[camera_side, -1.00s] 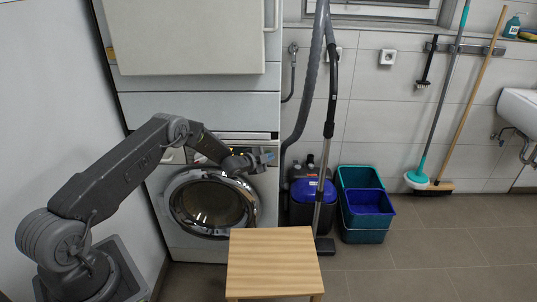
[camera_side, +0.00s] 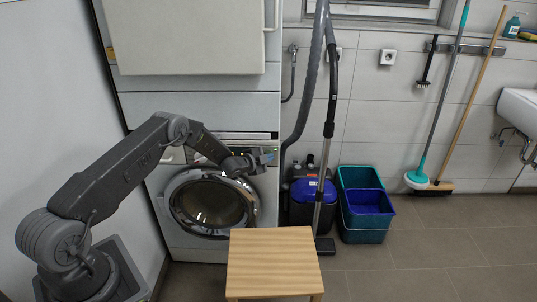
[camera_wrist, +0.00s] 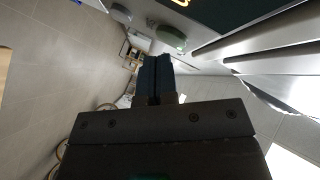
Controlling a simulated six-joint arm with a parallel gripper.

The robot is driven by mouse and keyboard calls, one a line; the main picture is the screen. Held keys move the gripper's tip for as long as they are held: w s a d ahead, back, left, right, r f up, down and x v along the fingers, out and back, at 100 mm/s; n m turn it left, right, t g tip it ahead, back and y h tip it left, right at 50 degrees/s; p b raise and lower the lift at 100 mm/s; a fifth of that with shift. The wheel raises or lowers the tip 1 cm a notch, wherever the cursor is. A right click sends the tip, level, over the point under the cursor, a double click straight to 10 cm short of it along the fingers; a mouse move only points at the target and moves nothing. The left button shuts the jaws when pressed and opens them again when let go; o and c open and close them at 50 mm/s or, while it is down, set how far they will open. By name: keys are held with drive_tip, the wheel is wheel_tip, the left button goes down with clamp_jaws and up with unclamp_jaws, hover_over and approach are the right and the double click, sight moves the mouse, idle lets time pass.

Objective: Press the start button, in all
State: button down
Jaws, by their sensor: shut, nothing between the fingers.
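The lower machine (camera_side: 212,202) has a round glass door and a control panel above it, partly hidden by my arm in the side view. My gripper (camera_side: 269,158) is at the right end of that panel, its blue fingers shut and empty.
A wooden stool (camera_side: 272,262) stands in front of the machine, below the gripper. A vacuum cleaner (camera_side: 313,192) with a tall hose and stacked tubs (camera_side: 363,235) are to the right. A white upper unit (camera_side: 185,38) is above.

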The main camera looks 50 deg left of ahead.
drive_tip(key=shift+s+d, duration=0.2)
